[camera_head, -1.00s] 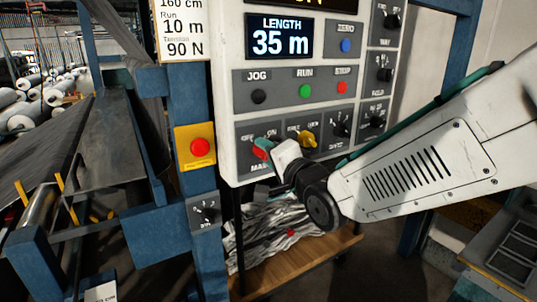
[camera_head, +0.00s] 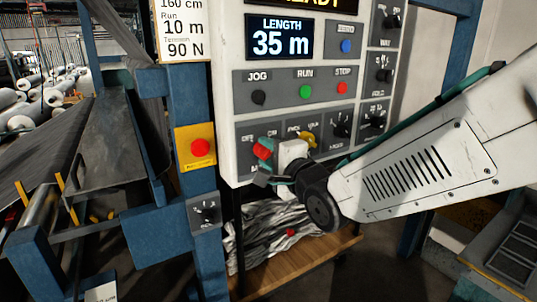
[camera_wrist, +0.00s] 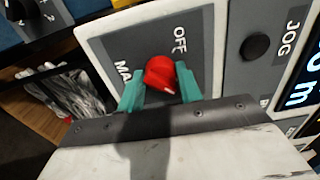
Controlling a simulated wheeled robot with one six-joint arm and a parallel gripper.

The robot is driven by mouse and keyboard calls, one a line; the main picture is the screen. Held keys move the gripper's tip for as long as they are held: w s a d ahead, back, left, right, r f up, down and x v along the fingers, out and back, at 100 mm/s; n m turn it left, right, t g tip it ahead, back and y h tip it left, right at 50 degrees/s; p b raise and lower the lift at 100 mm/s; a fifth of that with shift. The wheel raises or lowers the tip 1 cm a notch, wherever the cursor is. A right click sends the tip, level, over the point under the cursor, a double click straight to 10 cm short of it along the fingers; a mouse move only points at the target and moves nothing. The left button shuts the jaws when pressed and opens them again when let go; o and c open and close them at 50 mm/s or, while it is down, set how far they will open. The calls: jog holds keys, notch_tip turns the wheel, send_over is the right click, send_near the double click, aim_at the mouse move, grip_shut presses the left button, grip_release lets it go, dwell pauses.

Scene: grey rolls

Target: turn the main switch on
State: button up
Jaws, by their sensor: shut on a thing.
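The main switch is a red knob (camera_head: 262,149) at the lower left of the white control panel (camera_head: 226,100). In the wrist view the red knob (camera_wrist: 160,73) sits between the two green fingers of my gripper (camera_wrist: 160,86), which is shut on it. The knob's white mark points to the lower right, away from the OFF label (camera_wrist: 179,40). The part of the plate on that side is hidden by my gripper. In the head view my gripper (camera_head: 264,155) reaches the switch from the lower right, and its wrist hides part of the label below.
JOG, RUN (camera_head: 305,92) and STOP buttons are above. A red emergency button (camera_head: 200,147) on a yellow plate is at left. A wooden shelf (camera_head: 300,268) with grey wrapping is below.

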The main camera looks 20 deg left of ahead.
jog(key=shift+f, duration=0.1)
jog(key=o, duration=1)
jog(key=shift+s, duration=0.1)
jog(key=v, duration=0.7)
jog(key=shift+s+d, duration=0.25)
jog(key=shift+d, duration=0.05)
